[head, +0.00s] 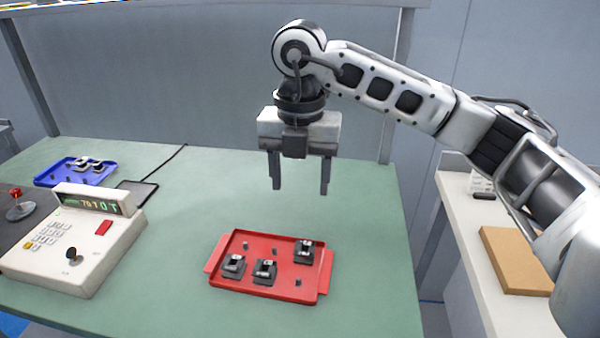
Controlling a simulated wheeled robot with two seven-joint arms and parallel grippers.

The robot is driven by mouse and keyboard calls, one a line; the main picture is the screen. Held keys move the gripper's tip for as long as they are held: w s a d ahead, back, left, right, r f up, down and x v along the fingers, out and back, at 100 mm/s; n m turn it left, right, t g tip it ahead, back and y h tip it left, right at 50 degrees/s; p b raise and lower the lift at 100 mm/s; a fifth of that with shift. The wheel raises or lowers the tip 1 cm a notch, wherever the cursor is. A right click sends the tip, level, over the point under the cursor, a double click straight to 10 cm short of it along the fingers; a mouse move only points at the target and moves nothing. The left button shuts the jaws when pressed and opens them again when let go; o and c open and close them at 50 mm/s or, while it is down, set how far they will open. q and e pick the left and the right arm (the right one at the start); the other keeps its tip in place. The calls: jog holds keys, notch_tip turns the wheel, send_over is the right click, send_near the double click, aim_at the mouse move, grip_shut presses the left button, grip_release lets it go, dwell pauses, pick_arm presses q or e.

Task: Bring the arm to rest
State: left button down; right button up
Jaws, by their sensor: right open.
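My right gripper (299,186) hangs from the right arm, fingers pointing down. It is open and empty, above the green table behind a red tray (282,243). The red tray holds dark coil-like parts: one at the left (233,265), one at the front middle (264,271) and one at the back right (304,250). A few small pegs stand in the same tray. My left gripper is not in view.
A beige winder console (75,245) with a display and keypad stands on the green table (190,190) at left. Behind it is a blue tray (74,172) with dark parts. A cardboard-coloured block (516,258) lies on the white side bench at right.

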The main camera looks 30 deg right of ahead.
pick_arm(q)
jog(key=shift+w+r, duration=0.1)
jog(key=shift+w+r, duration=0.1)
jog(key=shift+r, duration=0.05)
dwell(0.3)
